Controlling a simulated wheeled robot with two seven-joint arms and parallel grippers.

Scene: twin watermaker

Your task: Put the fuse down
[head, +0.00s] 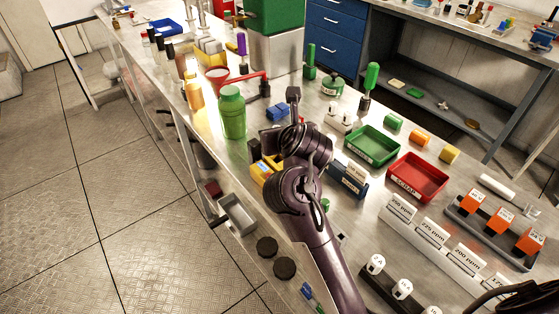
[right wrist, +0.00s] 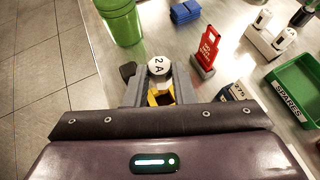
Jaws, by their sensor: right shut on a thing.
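My right gripper (right wrist: 160,85) is shut on a white-capped fuse (right wrist: 160,66) marked "2 A" in the right wrist view. The cap faces the camera between the two grey fingers, and the fuse's lower part is hidden. In the head view my purple right arm hides the fuse and fingers. A yellow object (right wrist: 163,98) shows just below the cap in the wrist view; I cannot tell whether the fuse touches anything. Other white-capped fuses (head: 376,263) stand in a black holder at the front. My left gripper is not in view.
A green bottle (head: 232,112), blue blocks (head: 278,112) and a red tag stand (right wrist: 208,45) surround the gripper. A green tray (head: 372,146) marked SPARES and a red tray (head: 417,178) marked SCRAP lie right. The bench's left edge drops to the floor.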

